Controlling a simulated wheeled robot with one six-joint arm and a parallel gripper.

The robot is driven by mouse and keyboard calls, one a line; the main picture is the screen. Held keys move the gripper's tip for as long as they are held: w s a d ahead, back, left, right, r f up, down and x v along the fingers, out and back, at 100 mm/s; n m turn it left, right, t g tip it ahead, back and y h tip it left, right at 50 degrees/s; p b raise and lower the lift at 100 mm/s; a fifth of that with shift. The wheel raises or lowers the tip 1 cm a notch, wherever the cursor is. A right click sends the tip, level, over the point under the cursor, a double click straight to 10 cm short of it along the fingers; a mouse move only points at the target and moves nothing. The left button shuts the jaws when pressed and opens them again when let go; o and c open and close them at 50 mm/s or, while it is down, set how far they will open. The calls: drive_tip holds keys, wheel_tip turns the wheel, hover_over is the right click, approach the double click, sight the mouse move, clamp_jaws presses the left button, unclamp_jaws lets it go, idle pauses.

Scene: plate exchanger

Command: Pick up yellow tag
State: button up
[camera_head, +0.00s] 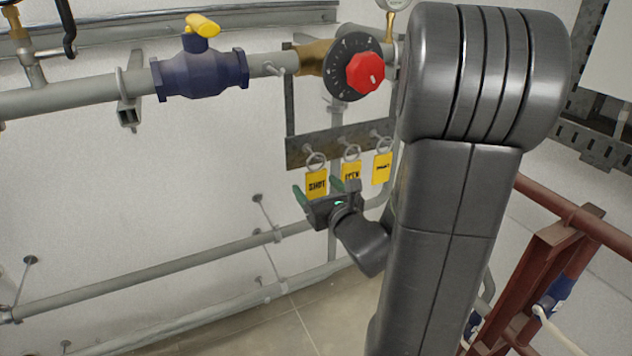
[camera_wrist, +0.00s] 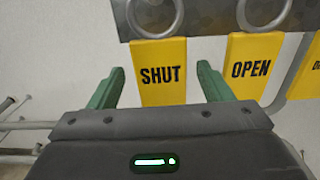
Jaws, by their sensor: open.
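Three yellow tags hang by metal rings from a dark metal bar (camera_head: 340,145) on the wall. The left tag (camera_head: 316,183) reads "SHUT", and it also shows in the wrist view (camera_wrist: 161,70). The middle tag reads "OPEN" in the wrist view (camera_wrist: 251,66). The right tag (camera_head: 382,168) is cut off at the right edge of the wrist view. My gripper (camera_head: 325,188) is open, with its green fingers (camera_wrist: 160,88) on either side of the SHUT tag's lower part. Whether a finger touches the tag I cannot tell.
A blue valve with a yellow handle (camera_head: 202,27) sits on the grey pipe above left. A red knob (camera_head: 365,72) on a black dial is above the tags. Grey pipes (camera_head: 150,273) run low along the wall. A dark red frame (camera_head: 545,260) stands at right.

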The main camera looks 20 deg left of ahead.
sight(317, 180)
drive_tip(key=shift+x, duration=1.55)
drive_tip(key=shift+d, duration=0.1)
drive_tip(key=shift+c, duration=0.2)
drive_tip(key=c, duration=1)
drive_tip(key=shift+r, duration=0.15)
drive_tip(key=shift+r, duration=0.75)
drive_tip(key=v, duration=1.8)
drive_tip(key=shift+f, duration=0.1)
